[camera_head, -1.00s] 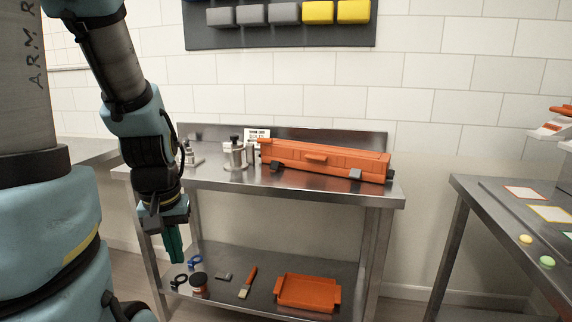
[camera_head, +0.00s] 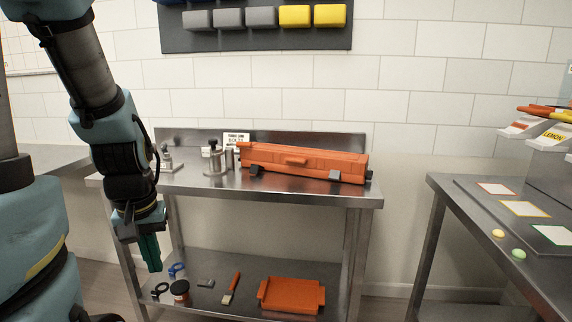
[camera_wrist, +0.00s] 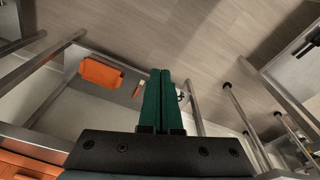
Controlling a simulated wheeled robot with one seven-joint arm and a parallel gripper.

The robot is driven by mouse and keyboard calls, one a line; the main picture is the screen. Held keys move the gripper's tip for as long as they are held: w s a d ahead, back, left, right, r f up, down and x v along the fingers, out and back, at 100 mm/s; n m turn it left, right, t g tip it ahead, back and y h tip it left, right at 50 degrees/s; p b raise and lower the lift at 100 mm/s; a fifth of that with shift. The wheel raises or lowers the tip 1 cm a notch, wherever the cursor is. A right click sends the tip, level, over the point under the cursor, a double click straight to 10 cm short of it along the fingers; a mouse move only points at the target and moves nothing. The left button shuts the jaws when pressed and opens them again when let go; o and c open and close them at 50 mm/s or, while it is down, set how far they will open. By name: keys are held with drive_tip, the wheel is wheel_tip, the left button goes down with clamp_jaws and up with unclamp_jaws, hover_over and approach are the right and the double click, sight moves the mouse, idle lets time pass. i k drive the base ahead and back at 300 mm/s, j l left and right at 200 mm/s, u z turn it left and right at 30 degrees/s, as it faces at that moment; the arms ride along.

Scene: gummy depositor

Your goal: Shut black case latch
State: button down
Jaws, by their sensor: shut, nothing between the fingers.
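A long orange case (camera_head: 305,163) lies on the steel table's upper top, its lid down. Two latches show on its front: a black latch (camera_head: 256,169) near the left end and a grey latch (camera_head: 335,175) near the right end. I cannot tell from here how each latch sits. My gripper (camera_head: 150,254) points down in front of the table's left part, left of the case and lower than it, apart from it. Its green fingers also show in the wrist view (camera_wrist: 162,100), pressed together and empty.
The steel table (camera_head: 320,196) holds metal fittings (camera_head: 214,160) left of the case. Its lower shelf holds an orange tray (camera_head: 291,295), a brush (camera_head: 231,289) and a jar (camera_head: 180,290). Another steel table (camera_head: 480,240) stands at the right. Floor between the tables is free.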

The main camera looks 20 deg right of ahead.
sight(255, 169)
drive_tip(key=i+l+u, duration=0.1)
drive_tip(key=u, duration=0.4)
drive_tip(key=i+l+u, duration=0.25)
drive_tip(key=u, duration=0.2)
